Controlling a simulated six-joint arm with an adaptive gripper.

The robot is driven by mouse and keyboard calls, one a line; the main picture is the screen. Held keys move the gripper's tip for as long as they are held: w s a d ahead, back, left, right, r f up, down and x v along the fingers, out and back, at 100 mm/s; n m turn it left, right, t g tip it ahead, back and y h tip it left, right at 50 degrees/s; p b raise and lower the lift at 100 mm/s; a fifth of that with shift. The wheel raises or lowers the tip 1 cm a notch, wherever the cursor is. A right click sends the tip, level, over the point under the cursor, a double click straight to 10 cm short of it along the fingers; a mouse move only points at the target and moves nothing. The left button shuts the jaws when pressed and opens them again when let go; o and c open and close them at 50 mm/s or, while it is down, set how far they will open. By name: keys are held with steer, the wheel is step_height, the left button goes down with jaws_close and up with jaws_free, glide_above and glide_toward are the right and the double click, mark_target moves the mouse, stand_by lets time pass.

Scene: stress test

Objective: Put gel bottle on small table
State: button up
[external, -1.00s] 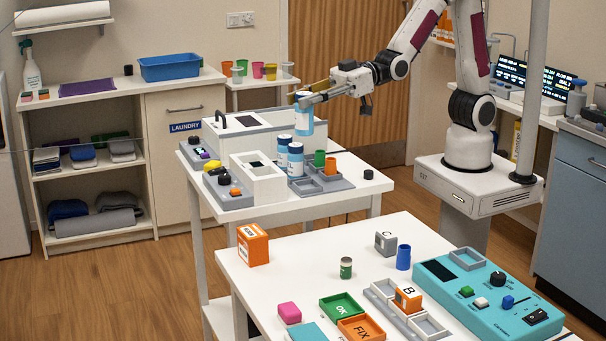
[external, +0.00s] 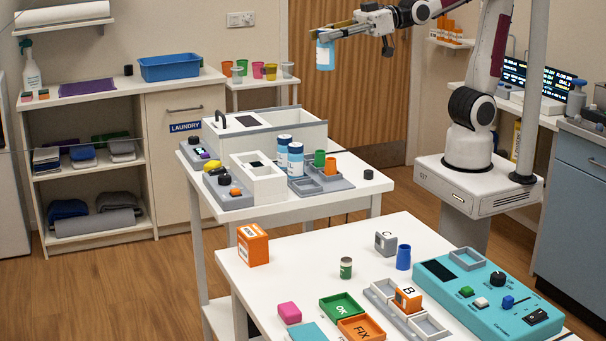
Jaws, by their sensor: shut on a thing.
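My gripper (external: 324,34) is shut on a light blue bottle (external: 325,57) near its top and holds it upright, high in the air in front of the wooden door. I take this for the gel bottle; its label is too small to read. Two similar blue and white bottles (external: 295,161) stand in a grey rack on the middle white table. A small white table (external: 250,84) with several coloured cups stands at the back, left of the door and below and left of the held bottle.
The middle table (external: 345,208) carries a grey-white box, a white bin, and green and orange cups. The front table (external: 305,247) holds small boxes, trays and a teal panel (external: 490,293). A blue basin (external: 170,67) sits on the left cabinet. Air around the bottle is clear.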

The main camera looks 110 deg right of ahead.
steer(key=r, duration=0.1)
steer(key=s+d+r, duration=0.1)
steer(key=shift+s+r, duration=0.2)
steer(key=shift+r, duration=0.15)
stand_by(0.4)
